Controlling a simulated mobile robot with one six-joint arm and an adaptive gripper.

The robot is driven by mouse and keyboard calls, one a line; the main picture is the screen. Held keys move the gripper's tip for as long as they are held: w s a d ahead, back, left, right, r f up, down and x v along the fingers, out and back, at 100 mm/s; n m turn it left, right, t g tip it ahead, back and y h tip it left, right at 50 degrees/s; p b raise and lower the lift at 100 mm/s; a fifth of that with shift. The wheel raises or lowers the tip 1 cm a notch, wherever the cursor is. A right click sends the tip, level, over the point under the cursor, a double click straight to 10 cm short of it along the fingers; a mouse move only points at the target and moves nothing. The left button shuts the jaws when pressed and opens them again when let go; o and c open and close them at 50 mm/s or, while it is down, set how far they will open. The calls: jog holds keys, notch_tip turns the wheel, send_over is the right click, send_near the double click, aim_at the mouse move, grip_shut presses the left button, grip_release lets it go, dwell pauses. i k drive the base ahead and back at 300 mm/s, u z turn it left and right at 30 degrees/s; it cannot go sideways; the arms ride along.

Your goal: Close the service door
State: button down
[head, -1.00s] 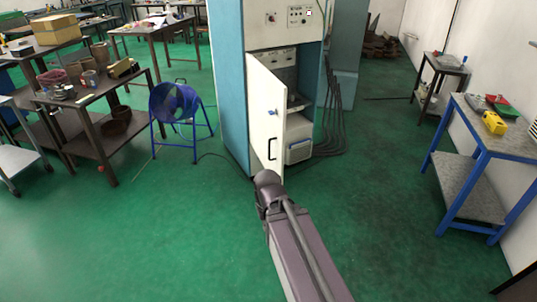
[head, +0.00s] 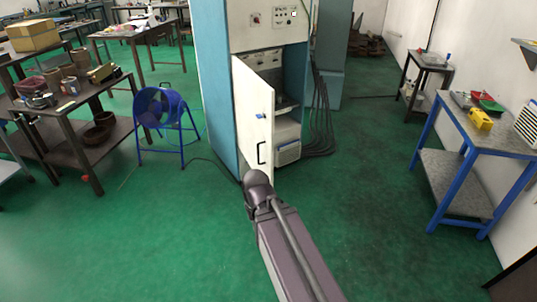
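The service door (head: 251,118) is a white panel hinged on the left side of a blue and white cabinet (head: 217,90). It stands open, swung outward, and shelves show inside the cabinet to its right. My arm reaches up from the bottom of the head view to just below the door's lower edge. My gripper is hidden behind the end of my arm, so its fingers and any contact with the door cannot be seen.
A blue fan (head: 163,115) on a stand is left of the cabinet. Dark cables (head: 320,120) hang at its right side. A blue-legged workbench (head: 480,145) stands at the right and a dark table (head: 75,120) at the left. Green floor (head: 370,220) is clear around my arm.

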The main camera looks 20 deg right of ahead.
aim_at(253, 96)
jog(key=i, duration=0.85)
jog(key=u, duration=0.05)
